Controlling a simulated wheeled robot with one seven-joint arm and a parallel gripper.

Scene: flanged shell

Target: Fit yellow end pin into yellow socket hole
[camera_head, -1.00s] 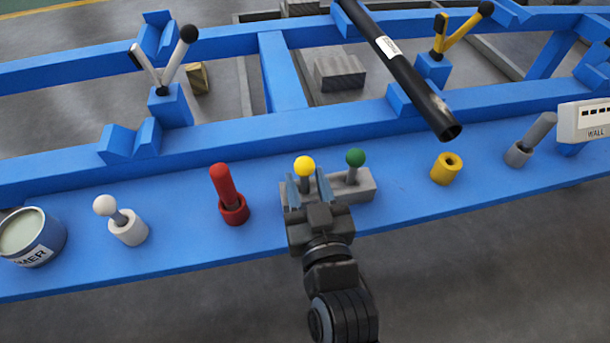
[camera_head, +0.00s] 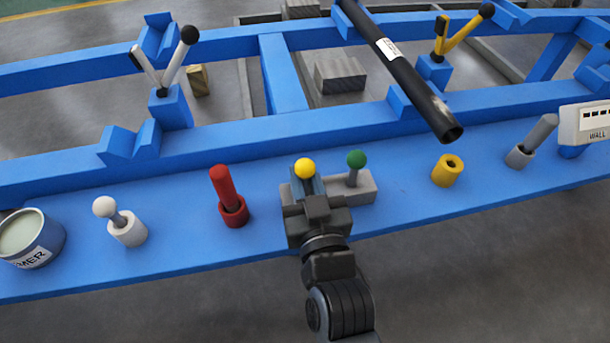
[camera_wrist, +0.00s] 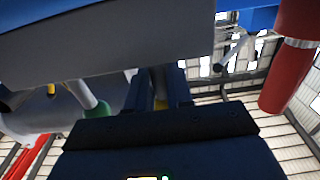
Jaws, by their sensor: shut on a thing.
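The yellow end pin has a round yellow head (camera_head: 305,168) on a grey shank and stands in the grey block (camera_head: 362,190). My gripper (camera_head: 311,187) is shut on the pin's shank, just below the head. In the wrist view the gripper's fingers (camera_wrist: 158,90) close around the shank, with a bit of yellow between them. The pin's lower end is hidden by the gripper and block.
A green-headed pin (camera_head: 356,159) stands in the same block, close right of my gripper. A red pin in its red socket (camera_head: 234,212) and a white-headed pin (camera_head: 105,206) stand left. A grey pin (camera_head: 540,133) stands far right. A black tube (camera_head: 405,75) overhangs near the yellow socket.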

